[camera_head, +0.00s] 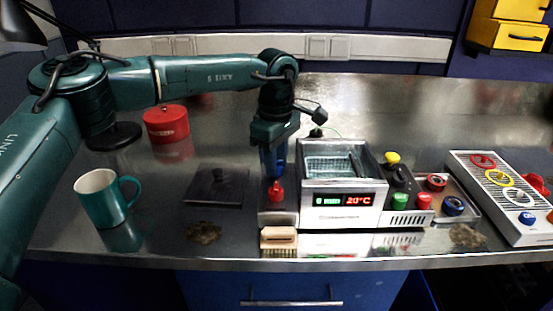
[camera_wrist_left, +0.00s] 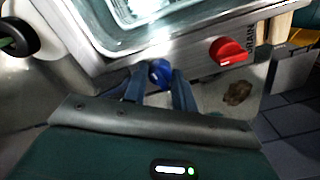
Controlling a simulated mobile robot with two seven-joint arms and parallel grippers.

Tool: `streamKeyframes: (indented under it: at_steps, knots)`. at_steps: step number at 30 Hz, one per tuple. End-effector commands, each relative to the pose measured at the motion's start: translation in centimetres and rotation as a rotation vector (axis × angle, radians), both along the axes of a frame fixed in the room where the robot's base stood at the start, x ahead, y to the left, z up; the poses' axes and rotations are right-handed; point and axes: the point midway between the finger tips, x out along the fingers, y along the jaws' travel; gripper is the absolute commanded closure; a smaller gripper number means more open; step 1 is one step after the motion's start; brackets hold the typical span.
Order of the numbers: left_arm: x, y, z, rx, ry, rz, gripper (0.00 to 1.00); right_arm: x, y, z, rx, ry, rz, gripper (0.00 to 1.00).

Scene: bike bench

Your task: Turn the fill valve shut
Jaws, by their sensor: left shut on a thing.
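The fill valve appears to be the blue knob (camera_wrist_left: 160,72) on the metal panel beside the bath; its label is not readable. My left gripper (camera_head: 274,170) reaches down from above at the left of the bath. In the left wrist view its two fingers (camera_wrist_left: 159,88) are shut on the blue knob, one on each side. The fingers hide part of the knob, so its exact angle is hard to tell. A red knob (camera_wrist_left: 231,51) marked DRAIN sits apart on the same panel; it also shows in the head view (camera_head: 276,192). My right gripper is not in view.
The bath (camera_head: 343,200) holds a wire basket and shows 20°C. A wooden brush (camera_head: 279,238) lies in front of the red knob. A dark plate (camera_head: 216,186), a teal mug (camera_head: 103,198) and a red tin (camera_head: 166,124) stand left. Button boxes (camera_head: 505,195) stand right.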

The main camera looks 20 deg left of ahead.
Motion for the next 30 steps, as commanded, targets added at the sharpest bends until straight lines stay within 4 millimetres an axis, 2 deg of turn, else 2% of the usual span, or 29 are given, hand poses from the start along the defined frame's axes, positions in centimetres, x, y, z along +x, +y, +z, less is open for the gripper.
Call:
streamKeyframes:
  at_steps: [8,14,30]
  knots:
    - [-0.02,0.01,0.02,0.000,0.001,0.018,0.96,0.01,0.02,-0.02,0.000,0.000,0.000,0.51]
    - [0.01,0.01,0.01,0.000,0.000,0.100,0.96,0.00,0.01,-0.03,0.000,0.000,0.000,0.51]
    - [0.05,0.03,0.05,0.000,-0.001,0.575,0.96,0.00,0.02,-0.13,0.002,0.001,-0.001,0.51]
